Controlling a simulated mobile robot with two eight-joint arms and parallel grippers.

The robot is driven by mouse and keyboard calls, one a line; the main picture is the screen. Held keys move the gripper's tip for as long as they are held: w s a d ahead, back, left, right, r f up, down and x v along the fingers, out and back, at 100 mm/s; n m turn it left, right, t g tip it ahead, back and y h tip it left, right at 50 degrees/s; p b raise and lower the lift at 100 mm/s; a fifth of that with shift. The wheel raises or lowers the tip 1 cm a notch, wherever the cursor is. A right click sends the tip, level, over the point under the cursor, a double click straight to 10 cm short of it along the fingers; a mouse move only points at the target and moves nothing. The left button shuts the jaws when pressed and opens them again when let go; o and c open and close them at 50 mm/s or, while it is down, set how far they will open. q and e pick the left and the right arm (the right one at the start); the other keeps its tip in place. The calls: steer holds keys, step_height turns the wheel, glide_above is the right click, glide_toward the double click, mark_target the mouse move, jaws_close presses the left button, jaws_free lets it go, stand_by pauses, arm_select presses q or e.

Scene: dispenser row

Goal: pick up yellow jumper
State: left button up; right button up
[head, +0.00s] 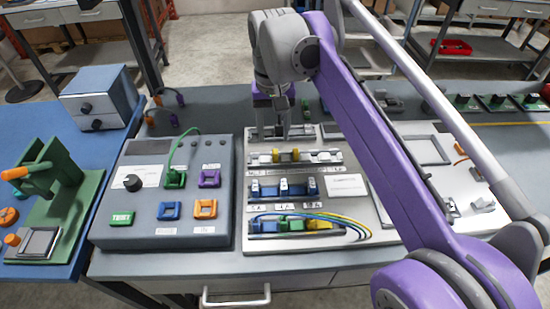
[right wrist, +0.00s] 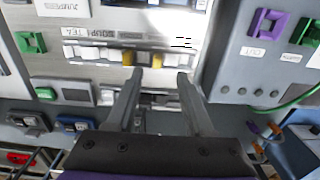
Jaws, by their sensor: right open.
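In the right wrist view a yellow jumper (right wrist: 128,58) shows in the rail just beyond the left fingertip. My right gripper (head: 270,133) is just behind that rail, pointing down. In the right wrist view its two fingers (right wrist: 160,76) are apart, with nothing held between them. My left gripper is not in view.
A grey control box (head: 160,228) with coloured sockets and a green cable stands left of the panel. A lower rail holds blue blocks (head: 268,190); the lowest has coloured wires (head: 340,228). A green press (head: 60,190) stands far left. My right arm hides part of the bench.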

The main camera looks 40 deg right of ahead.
mark_target(275, 151)
steer(key=f, duration=0.2)
steer(key=f+b, duration=0.1)
steer(key=f, duration=0.3)
steer(key=shift+d, duration=0.25)
jaws_close()
